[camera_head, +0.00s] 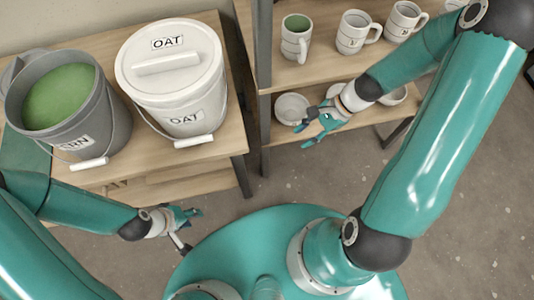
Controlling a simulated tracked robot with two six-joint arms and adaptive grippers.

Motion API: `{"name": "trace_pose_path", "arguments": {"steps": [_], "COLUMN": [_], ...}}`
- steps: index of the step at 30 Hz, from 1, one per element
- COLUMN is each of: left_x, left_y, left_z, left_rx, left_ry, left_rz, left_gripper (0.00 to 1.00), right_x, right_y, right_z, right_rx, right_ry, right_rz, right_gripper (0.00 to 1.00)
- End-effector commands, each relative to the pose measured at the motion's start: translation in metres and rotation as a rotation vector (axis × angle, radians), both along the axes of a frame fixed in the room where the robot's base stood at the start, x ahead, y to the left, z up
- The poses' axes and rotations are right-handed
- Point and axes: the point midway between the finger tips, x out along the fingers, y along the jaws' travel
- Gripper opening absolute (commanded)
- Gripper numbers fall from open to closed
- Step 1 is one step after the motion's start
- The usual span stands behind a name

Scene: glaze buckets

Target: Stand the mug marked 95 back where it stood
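Several white mugs stand upright in a row on the upper shelf at the back. The leftmost mug (296,40) has green inside. To its right are a second mug (351,33) and a third mug (401,22). Their marks are too small to read, so I cannot tell which is 95. My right gripper (302,134) is open and empty, below the mugs and in front of the lower shelf. My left gripper (194,230) is open and empty, low in front of the bucket table.
A grey bucket (104,116) of green glaze, its label partly hidden, and a lidded white OAT bucket (205,96) stand on the wooden table (226,142) at left. White bowls, one of them here (291,107), sit on the lower shelf (273,133).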

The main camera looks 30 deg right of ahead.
Motion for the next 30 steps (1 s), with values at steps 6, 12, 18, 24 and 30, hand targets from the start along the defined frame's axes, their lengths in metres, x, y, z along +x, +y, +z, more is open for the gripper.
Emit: {"name": "trace_pose_path", "arguments": {"steps": [6,12,18,24,30], "left_x": [0.000,0.000,0.000,0.000,0.000], "left_y": [0.000,0.000,0.000,0.000,0.000], "left_z": [0.000,0.000,0.000,0.001,0.022], "left_rx": [0.000,0.000,0.000,0.000,0.000], "left_ry": [0.000,0.000,0.000,0.000,0.000], "left_rz": [0.000,0.000,0.000,0.000,0.000], "left_gripper": [0.40,0.40,0.40,0.40,0.40], "right_x": [-0.034,-0.042,-0.042,-0.042,-0.042], "right_y": [0.084,0.135,0.146,0.145,0.145], "right_z": [-0.091,-0.113,-0.115,-0.114,-0.093], "right_rx": [-0.271,-0.338,-0.350,-0.351,-0.352], "right_ry": [-0.257,-0.524,-0.602,-0.600,-0.599], "right_rz": [0.785,1.169,1.247,1.243,1.242], "right_gripper": [0.37,0.37,0.37,0.37,0.37]}}
